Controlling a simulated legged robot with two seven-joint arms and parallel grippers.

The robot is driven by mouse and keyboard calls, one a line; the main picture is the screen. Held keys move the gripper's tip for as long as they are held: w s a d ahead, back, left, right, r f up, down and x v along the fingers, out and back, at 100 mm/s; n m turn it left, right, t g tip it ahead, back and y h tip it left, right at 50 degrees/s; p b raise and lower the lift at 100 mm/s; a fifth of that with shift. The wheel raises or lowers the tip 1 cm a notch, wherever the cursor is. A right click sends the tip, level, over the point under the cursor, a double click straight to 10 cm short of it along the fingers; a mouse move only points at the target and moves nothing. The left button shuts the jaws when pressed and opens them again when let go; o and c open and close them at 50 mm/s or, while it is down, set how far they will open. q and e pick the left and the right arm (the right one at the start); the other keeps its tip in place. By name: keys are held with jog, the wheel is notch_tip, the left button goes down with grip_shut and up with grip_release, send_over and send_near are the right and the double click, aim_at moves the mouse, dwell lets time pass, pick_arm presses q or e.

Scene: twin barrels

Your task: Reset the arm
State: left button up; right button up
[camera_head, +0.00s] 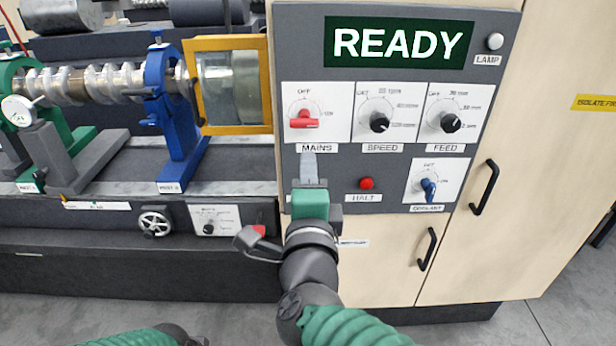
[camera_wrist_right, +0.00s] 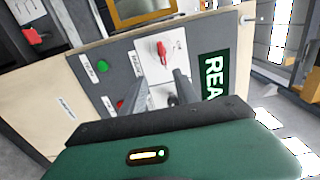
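My right gripper (camera_head: 309,165) is in front of the lower left of the grey control panel (camera_head: 400,15), below the MAINS label. In the right wrist view its two fingers (camera_wrist_right: 160,88) stand apart with nothing held between them, and the panel lies beyond. I cannot tell whether they touch it. A green button (camera_wrist_right: 102,66) shows there; my gripper covers that area in the head view. The display (camera_head: 398,44) reads READY. Part of my left arm shows at the bottom left; its gripper does not show.
The red HALT button (camera_head: 366,183) and blue COOLANT knob (camera_head: 429,189) are to the right of my gripper. A yellow-framed guard (camera_head: 228,42), blue rest (camera_head: 170,115) and handwheel (camera_head: 155,221) are left. Black cabinet handles (camera_head: 484,187) stick out below and right.

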jog(key=s+d+f+n+g+y+p, duration=0.1)
jog(key=d+f+n+g, duration=0.25)
jog(key=f, duration=0.35)
jog(key=d+f+n+g+p, duration=0.1)
jog(key=d+f+n+g, duration=0.1)
jog(key=f+n, duration=0.45)
jog(key=s+d+f+n+g+y+p, duration=0.1)
jog(key=d+f+n+g, duration=0.2)
jog(key=f, duration=0.5)
jog(key=s+d+f+n+g+h, duration=0.2)
jog(key=s+d+f+n+g, duration=0.3)
jog(key=s+d+f, duration=0.5)
jog(key=s+f+g, duration=0.2)
jog(key=s, duration=0.2)
jog(key=shift+s+d+p, duration=0.25)
jog(key=shift+d+p, duration=0.1)
jog(key=shift+p, duration=0.05)
